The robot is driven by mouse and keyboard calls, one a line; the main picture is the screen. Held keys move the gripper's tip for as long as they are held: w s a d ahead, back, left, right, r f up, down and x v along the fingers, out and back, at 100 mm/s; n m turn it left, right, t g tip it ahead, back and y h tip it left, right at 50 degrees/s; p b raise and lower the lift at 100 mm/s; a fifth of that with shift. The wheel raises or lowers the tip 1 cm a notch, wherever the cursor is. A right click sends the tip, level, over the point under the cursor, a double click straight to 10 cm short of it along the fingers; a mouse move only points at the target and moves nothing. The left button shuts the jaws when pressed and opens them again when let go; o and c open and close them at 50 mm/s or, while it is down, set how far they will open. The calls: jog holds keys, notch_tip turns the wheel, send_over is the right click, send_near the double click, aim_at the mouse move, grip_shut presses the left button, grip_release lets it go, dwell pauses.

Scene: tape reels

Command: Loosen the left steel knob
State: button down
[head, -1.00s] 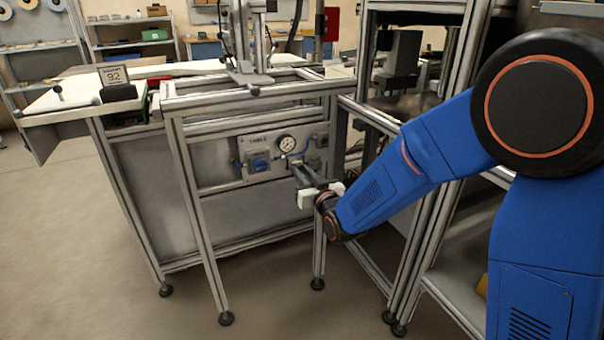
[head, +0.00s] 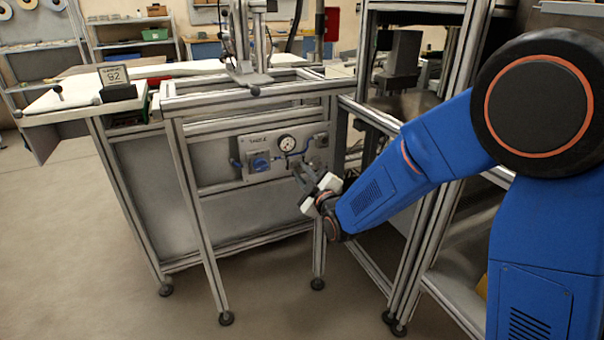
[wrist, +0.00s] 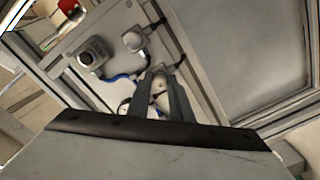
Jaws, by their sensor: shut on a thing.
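My gripper (head: 302,172) reaches to the lower right part of the panel on the frame. In the wrist view its two dark fingers (wrist: 165,92) are closed on a small round light metal knob (wrist: 160,82), which they partly hide.
The panel (head: 232,172) carries a blue valve handle (head: 260,162) and a round white gauge (head: 287,144). A dark round fitting (wrist: 91,53) and a blue hose (wrist: 118,76) lie near the knobs. Aluminium frame posts (head: 202,235) stand close by.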

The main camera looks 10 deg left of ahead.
jog(key=shift+n, duration=1.6)
jog(key=c, duration=1.6)
grip_release()
jog(key=shift+s+d, duration=0.1)
